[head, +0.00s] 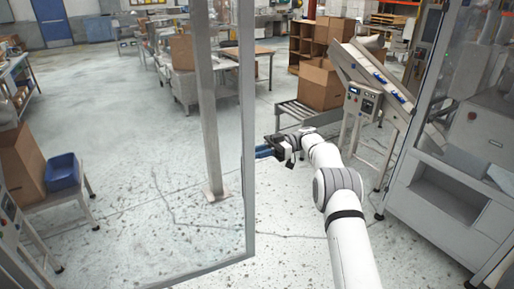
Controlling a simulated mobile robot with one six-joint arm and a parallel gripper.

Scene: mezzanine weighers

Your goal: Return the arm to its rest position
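My arm (345,215) reaches forward from the bottom right of the head view and bends left at its far end. My gripper (268,151) is at that end, over the open floor just right of a metal frame post. Something blue (264,152) shows at its tip. It is too small to tell whether this is the fingers or a held thing, or whether the fingers are apart.
A glass panel's metal frame (248,120) stands close left of my gripper. A steel column (208,120) is behind it. A low roller conveyor (298,110), a cardboard box (320,88) and an inclined conveyor (375,78) stand ahead right. A machine cabinet (450,190) is right of my arm.

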